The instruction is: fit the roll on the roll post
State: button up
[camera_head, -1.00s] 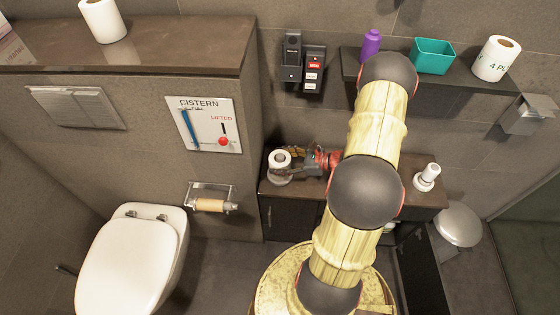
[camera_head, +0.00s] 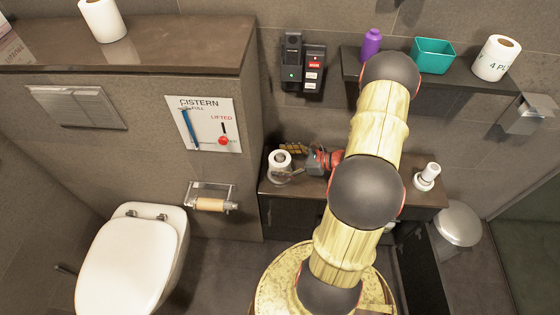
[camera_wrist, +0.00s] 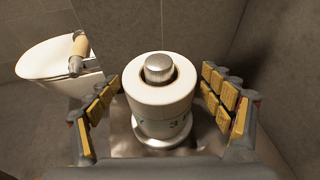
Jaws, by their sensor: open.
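The white roll (camera_head: 280,158) stands upright at the left end of the dark counter. In the wrist view the roll (camera_wrist: 162,100) is around the roll post (camera_wrist: 159,68), whose rounded metal top shows inside the core. The round base (camera_wrist: 165,146) shows below the roll, which bears faint green print. In the head view my gripper (camera_head: 290,164) reaches the roll from the right. The post's lower part is hidden.
A white cylindrical item (camera_head: 428,175) stands at the counter's right. The shelf above holds a purple bottle (camera_head: 371,43), a teal bin (camera_head: 432,56) and another roll (camera_head: 497,58). The toilet (camera_head: 130,258) and wall roll holder (camera_head: 211,199) are left.

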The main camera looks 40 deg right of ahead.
jog(key=v, duration=1.1)
jog(key=shift+s, duration=0.2)
jog(key=shift+d+r, duration=0.1)
dwell(0.4)
jog(key=s+a+r+n+g+y, duration=0.1)
jog(key=s+a+r+n+g, duration=0.3)
jog(key=s+a+n+g, duration=0.55)
jog(key=w+a+r+n+t+h+p, duration=0.1)
jog(key=w+a+r+n+h, duration=0.1)
jog(key=a+r+n, duration=0.8)
jog(key=w+a+r+n+t+h+p, duration=0.2)
jog(key=a+r+n+h, duration=0.3)
jog(key=a+r+n, duration=0.6)
notch_tip(320, 180, up, 9)
jog(key=shift+w+a+f+p, duration=0.25)
jog(key=shift+w+a, duration=0.2)
jog(key=shift+a, duration=0.4)
